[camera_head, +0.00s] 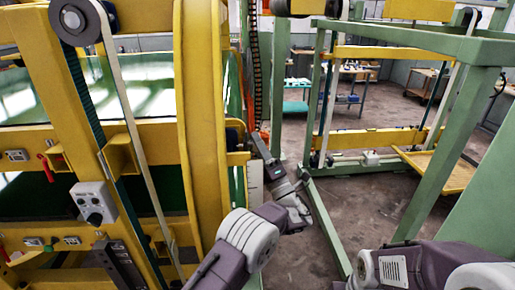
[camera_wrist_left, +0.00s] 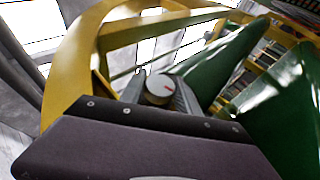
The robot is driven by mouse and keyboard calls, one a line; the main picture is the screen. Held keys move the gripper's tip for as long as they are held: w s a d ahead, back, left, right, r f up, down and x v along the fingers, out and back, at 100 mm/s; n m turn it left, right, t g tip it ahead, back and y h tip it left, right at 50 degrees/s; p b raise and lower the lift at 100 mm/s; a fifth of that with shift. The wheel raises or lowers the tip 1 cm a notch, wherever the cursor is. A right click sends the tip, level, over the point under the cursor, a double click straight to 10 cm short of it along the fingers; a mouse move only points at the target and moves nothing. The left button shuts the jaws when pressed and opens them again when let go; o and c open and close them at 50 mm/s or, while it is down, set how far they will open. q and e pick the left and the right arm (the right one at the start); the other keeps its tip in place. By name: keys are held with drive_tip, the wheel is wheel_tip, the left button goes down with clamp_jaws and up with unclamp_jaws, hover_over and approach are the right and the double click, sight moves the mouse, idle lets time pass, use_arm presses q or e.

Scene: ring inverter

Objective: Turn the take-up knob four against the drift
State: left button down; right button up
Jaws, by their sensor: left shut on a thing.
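The knob cannot be made out there. My right arm shows at the lower right of the head view, but its gripper is not in view.
A grey control box (camera_head: 93,204) with a dark knob is on the yellow frame at left. A dark cable chain (camera_head: 253,60) hangs behind my left gripper. Green posts and a yellow tray (camera_head: 450,172) stand at right. Open floor (camera_head: 345,205) lies between.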

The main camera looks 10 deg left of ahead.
use_arm(q)
drive_tip(key=shift+r, duration=0.15)
drive_tip(key=c, duration=0.9)
unclamp_jaws()
drive_tip(key=shift+s+d+f, duration=0.15)
drive_tip(key=shift+f, duration=0.25)
drive_tip(key=b+v, duration=0.2)
drive_tip(key=v, duration=0.6)
drive_tip(key=shift+s+d+b, duration=0.1)
drive_tip(key=shift+s+b, duration=0.1)
drive_tip(key=shift+b, duration=0.2)
